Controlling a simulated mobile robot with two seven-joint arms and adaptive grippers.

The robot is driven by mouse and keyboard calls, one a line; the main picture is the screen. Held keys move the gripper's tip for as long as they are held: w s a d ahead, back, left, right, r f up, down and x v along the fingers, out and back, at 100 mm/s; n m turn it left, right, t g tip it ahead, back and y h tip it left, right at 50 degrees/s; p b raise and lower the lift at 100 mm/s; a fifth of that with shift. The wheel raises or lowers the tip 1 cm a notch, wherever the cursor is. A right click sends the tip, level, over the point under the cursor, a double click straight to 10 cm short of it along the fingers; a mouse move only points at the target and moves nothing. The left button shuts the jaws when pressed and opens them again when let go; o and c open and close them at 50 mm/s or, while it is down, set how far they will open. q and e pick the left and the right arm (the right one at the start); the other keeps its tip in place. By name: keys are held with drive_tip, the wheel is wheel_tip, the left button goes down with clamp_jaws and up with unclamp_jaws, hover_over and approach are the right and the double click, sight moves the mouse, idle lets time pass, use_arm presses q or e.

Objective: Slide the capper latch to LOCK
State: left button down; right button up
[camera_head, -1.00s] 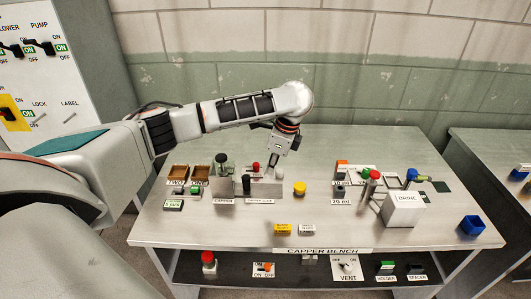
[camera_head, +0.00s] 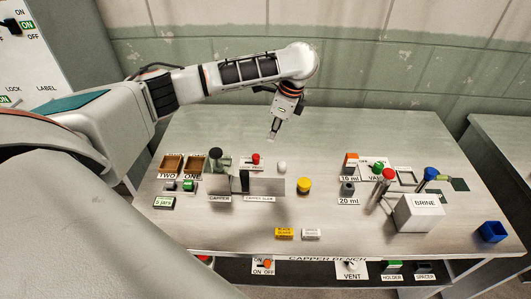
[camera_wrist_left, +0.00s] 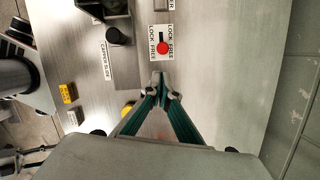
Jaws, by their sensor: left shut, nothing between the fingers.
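The capper latch is a red knob (camera_head: 256,158) on a small white plate behind the capper on the bench. In the left wrist view the red knob (camera_wrist_left: 163,47) sits at the lower end of a dark slot, between small LOCK and FREE labels; it appears to be at the FREE end. My left gripper (camera_head: 272,136) is above the bench, behind and right of the latch, apart from it. In the left wrist view its green fingers (camera_wrist_left: 160,82) meet at the tips with nothing between them. My right gripper is not in view.
The capper (camera_head: 220,185) and grey capper slide block (camera_head: 266,187) stand in front of the latch. A BRINE box (camera_head: 418,213) stands farther right. The back of the bench is clear.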

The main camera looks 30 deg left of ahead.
sight(253, 156)
use_arm(q)
drive_tip(key=x, duration=1)
drive_tip(key=shift+a, duration=0.1)
drive_tip(key=shift+s+a, duration=0.5)
drive_tip(key=shift+a, duration=0.3)
drive_tip(key=shift+s+a, duration=0.5)
drive_tip(key=shift+a, duration=0.3)
drive_tip(key=shift+w+a+r, duration=0.1)
